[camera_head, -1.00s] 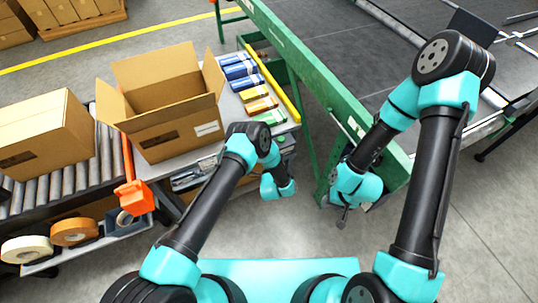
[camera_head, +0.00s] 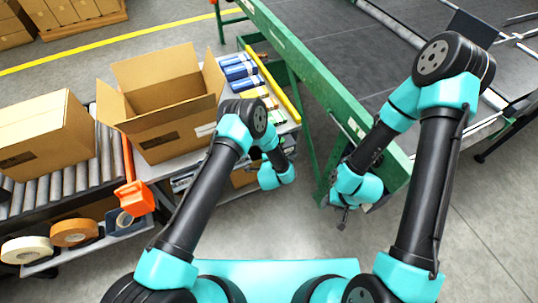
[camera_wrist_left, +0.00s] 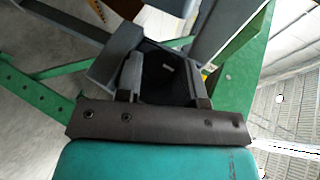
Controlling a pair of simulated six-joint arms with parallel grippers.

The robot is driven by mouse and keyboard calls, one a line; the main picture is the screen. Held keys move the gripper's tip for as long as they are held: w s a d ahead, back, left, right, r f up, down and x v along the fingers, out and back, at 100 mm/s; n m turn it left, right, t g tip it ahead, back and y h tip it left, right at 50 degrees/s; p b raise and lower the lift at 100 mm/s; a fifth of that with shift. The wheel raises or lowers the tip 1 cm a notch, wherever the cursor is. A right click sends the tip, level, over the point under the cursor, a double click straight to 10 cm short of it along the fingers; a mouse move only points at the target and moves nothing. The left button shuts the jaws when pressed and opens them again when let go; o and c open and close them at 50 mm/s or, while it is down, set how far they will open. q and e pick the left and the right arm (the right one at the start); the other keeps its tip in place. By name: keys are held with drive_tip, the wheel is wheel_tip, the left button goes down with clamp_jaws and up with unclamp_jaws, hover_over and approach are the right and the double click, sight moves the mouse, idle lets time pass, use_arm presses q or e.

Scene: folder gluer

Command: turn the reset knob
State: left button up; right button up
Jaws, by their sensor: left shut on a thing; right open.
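I cannot make out the reset knob for certain in either view. My left gripper (camera_wrist_left: 165,85) is shut on a dark thing, mostly hidden between the grey fingers; I cannot tell whether it is the knob. In the head view the teal wrist of my left arm is at the bench's front right corner, and its fingertips are hidden. My right gripper (camera_head: 343,220) is open and empty, hanging low beside the green machine frame (camera_head: 300,80).
An open carton (camera_head: 165,135) and a closed carton (camera_head: 40,135) stand on the left. An orange tape dispenser (camera_head: 135,195) and tape rolls (camera_head: 74,232) are near the bench front. Coloured packs (camera_head: 240,70) lie behind my left arm. The floor (camera_head: 485,215) at right is clear.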

use_arm(q)
drive_tip(key=shift+g, duration=0.5)
drive_tip(key=shift+s, duration=0.1)
drive_tip(key=o, duration=0.6)
drive_tip(key=shift+r, duration=0.1)
drive_tip(key=v, duration=1.7)
drive_tip(key=shift+s+a, duration=0.1)
drive_tip(key=shift+a, duration=0.05)
